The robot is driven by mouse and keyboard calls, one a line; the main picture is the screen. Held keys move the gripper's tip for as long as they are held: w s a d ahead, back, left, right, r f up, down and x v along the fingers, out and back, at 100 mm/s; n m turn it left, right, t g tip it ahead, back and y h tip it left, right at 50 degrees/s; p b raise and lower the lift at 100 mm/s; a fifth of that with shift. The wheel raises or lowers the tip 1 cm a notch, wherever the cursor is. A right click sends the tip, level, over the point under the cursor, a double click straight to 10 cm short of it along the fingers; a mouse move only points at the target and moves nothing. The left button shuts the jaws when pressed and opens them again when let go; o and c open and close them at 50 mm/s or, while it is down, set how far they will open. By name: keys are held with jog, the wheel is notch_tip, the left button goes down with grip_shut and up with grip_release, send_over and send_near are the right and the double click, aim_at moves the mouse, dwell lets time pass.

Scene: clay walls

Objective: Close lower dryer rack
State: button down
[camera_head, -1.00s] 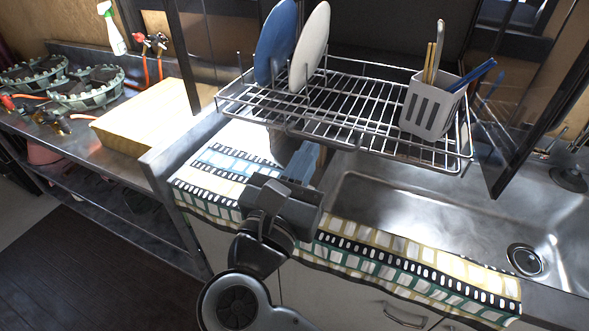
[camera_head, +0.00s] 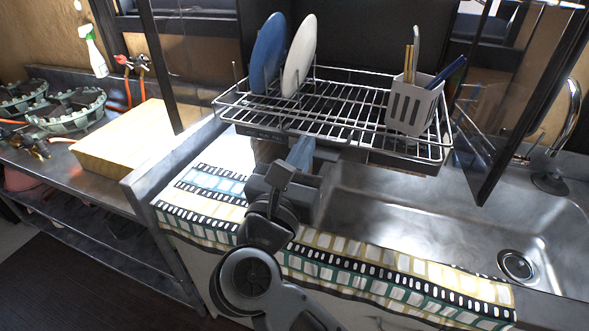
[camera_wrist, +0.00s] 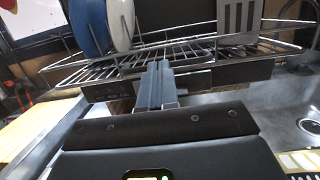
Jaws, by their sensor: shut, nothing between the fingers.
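The lower dryer rack (camera_head: 352,119) is a wire shelf pulled out over the counter and sink. It carries a blue plate (camera_head: 268,52), a white plate (camera_head: 299,55) and a grey utensil holder (camera_head: 412,107). It also shows in the wrist view (camera_wrist: 205,52), above and beyond the fingers. My gripper (camera_head: 302,150) is shut and empty. It is at the front edge of the rack, left of its middle. In the wrist view the fingertips (camera_wrist: 158,68) overlap the rack's front lower edge; I cannot tell whether they touch.
Glass doors stand open at the left (camera_head: 158,65) and right (camera_head: 515,110) of the rack. A sink (camera_head: 420,215) lies below. A patterned towel (camera_head: 385,275) covers the counter's front. A wooden board (camera_head: 125,140) lies on the left bench.

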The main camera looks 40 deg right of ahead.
aim_at(329, 113)
jog(key=f+x, duration=0.1)
jog(key=x, duration=0.4)
jog(key=b+x, duration=0.1)
jog(key=x, duration=0.4)
jog(key=f+x, duration=0.1)
jog(key=x, duration=0.4)
jog(key=shift+w+d+f, duration=0.25)
jog(key=shift+d+f, duration=0.1)
jog(key=shift+d, duration=0.25)
